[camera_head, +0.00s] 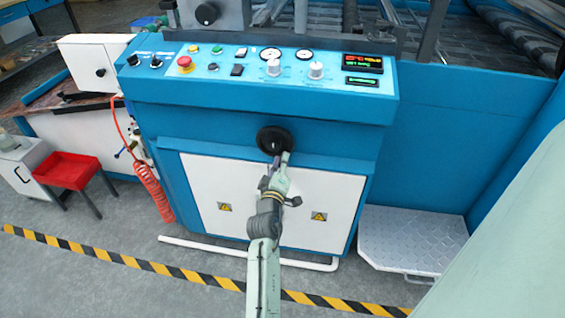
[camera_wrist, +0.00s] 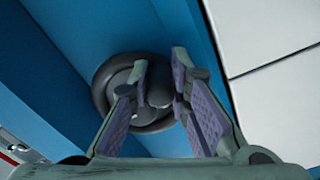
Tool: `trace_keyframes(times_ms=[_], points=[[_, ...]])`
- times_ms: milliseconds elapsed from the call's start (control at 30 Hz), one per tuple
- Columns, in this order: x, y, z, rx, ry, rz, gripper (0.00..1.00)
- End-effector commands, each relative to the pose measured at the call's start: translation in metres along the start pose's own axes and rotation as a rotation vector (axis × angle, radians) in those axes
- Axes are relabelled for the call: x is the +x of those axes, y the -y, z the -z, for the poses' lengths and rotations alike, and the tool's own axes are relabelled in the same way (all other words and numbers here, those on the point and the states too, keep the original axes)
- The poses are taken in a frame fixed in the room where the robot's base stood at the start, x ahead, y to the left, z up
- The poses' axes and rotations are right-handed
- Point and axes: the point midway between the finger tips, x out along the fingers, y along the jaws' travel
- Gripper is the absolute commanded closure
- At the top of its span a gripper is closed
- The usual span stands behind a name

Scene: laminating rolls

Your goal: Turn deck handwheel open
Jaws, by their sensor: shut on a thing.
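The handwheel (camera_head: 272,137) is a round black wheel on the blue front of the machine, below the control panel and above the white doors. It also shows in the wrist view (camera_wrist: 104,84) as a dark rim with a raised hub. My gripper (camera_head: 282,160) reaches up to the wheel from below in the head view. In the wrist view my gripper (camera_wrist: 160,80) has its purple-padded fingers at the wheel's hub, shut on part of it. The fingers hide some of the hub and the right side of the rim, so the exact contact is partly hidden.
The control panel (camera_head: 270,66) with a red button, knobs and gauges sits above the wheel. A metal step plate (camera_head: 412,240) is at the right, and a white floor rail (camera_head: 200,246) runs below. A red tray (camera_head: 66,170) and a coiled red hose (camera_head: 153,192) are at the left.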

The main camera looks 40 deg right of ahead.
Motion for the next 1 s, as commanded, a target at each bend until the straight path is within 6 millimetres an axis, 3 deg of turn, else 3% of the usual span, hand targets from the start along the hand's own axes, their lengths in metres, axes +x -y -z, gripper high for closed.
trace_keyframes(times_ms=[633,667,1000], points=[[-0.0003,0.0058,0.0024,0.104,0.001,0.003,1.0],[-0.0003,0.0058,0.0024,0.104,0.002,0.003,0.81],[-0.0001,0.0051,0.0026,0.103,0.001,0.002,0.62]])
